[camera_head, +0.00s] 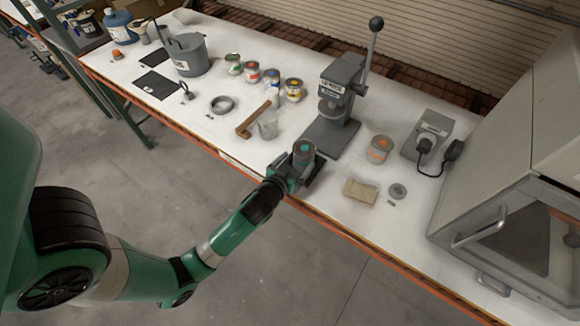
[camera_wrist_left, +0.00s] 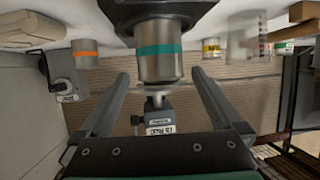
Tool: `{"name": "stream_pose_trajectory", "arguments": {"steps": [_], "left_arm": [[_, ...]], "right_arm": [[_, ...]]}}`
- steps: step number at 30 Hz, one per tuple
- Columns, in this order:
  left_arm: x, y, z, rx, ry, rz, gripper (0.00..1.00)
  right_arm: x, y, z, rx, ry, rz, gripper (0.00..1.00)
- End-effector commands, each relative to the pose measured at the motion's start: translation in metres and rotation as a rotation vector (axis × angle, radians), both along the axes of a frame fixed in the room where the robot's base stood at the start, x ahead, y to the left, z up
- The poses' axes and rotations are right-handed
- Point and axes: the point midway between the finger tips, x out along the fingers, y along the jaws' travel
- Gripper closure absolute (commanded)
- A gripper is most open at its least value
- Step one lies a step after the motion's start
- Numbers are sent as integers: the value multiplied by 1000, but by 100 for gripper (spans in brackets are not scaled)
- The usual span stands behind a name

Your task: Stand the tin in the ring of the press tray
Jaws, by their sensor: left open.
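The tin (camera_head: 303,152) is grey metal with a teal band and a teal top. It stands upright at the front edge of the bench, in front of the press. The wrist view is upside down; there the tin (camera_wrist_left: 158,60) meets a dark, round, ring-like piece (camera_wrist_left: 112,12) of the press tray, and its lower end is hidden by that piece. The dark tray (camera_head: 318,170) shows partly beside the tin in the head view. My left gripper (camera_wrist_left: 160,80) is open, its fingers apart on either side of the tin, with gaps visible. My right gripper is not in view.
The lever press (camera_head: 338,100) stands behind the tin. An orange-banded tin (camera_head: 380,149), a tan cloth (camera_head: 360,190) and a grey disc (camera_head: 398,191) lie to the right. A clear beaker (camera_head: 268,125) and a wooden piece (camera_head: 254,120) are close on the left.

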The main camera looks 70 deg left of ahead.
Motion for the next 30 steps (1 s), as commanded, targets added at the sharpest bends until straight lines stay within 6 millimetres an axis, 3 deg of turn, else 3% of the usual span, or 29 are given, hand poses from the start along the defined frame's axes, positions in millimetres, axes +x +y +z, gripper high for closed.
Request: {"name": "stream_pose_trajectory", "arguments": {"steps": [4, 9, 23, 26, 29, 30], "left_arm": [[-23, -23, 14, 0, 1, -3, 0], [-36, -35, 21, 0, 0, -1, 0], [-33, -37, 27, 3, -13, -8, 0], [-4, -43, 59, 20, -84, -55, 0], [45, -61, 130, 57, -230, -153, 0], [65, -73, 168, 79, -306, -205, 0]], "right_arm": [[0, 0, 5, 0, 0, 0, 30], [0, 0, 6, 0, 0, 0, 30], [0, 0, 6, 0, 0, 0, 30], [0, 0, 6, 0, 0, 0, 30], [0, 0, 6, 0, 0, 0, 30], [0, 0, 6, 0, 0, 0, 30]]}}
